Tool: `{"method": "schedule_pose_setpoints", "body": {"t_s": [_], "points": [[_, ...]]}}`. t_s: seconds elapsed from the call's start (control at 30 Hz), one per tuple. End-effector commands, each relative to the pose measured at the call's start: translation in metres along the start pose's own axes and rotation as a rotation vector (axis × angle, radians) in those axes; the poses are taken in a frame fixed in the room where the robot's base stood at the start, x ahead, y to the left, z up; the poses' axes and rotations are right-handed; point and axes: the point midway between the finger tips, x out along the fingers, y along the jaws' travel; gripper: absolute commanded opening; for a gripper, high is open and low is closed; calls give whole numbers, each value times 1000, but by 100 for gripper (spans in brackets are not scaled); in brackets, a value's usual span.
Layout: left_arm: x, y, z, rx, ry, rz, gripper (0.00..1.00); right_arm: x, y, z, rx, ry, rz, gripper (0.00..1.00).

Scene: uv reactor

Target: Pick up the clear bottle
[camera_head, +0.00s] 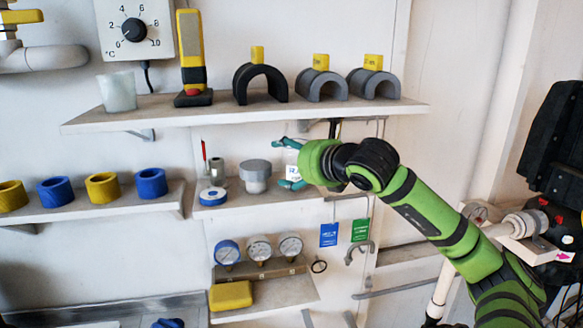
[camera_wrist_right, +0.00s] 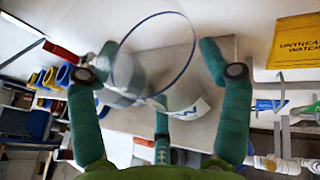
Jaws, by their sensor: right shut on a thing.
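The clear bottle (camera_head: 292,158) is on the middle shelf in the head view, mostly hidden by my right gripper (camera_head: 287,164). Its teal fingers are around the bottle. In the right wrist view the clear bottle (camera_wrist_right: 186,100) lies between the fingers of my right gripper (camera_wrist_right: 165,85), with a blue ring and a white label showing. The gripper is shut on it. I cannot tell whether the bottle's base touches the shelf. My left gripper is not in view.
A grey-lidded jar (camera_head: 255,178) stands just left of the bottle, near a blue-and-white round item (camera_head: 213,196). The upper shelf (camera_head: 290,110) with grey arched pieces is close above. Blue (camera_head: 328,235) and green (camera_head: 360,230) tags hang below right.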

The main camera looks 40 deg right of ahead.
Motion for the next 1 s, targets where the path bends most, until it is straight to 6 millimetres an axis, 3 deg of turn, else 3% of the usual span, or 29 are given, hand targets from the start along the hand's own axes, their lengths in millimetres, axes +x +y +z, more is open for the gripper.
{"method": "schedule_pose_setpoints", "body": {"t_s": [0.27,0.6,1.0], "points": [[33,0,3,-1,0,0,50,-32,0,-17,1,-2,1,46],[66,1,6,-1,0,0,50,-92,0,-33,-1,-5,0,46],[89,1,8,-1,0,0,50,-156,0,-50,0,-4,0,46]]}}
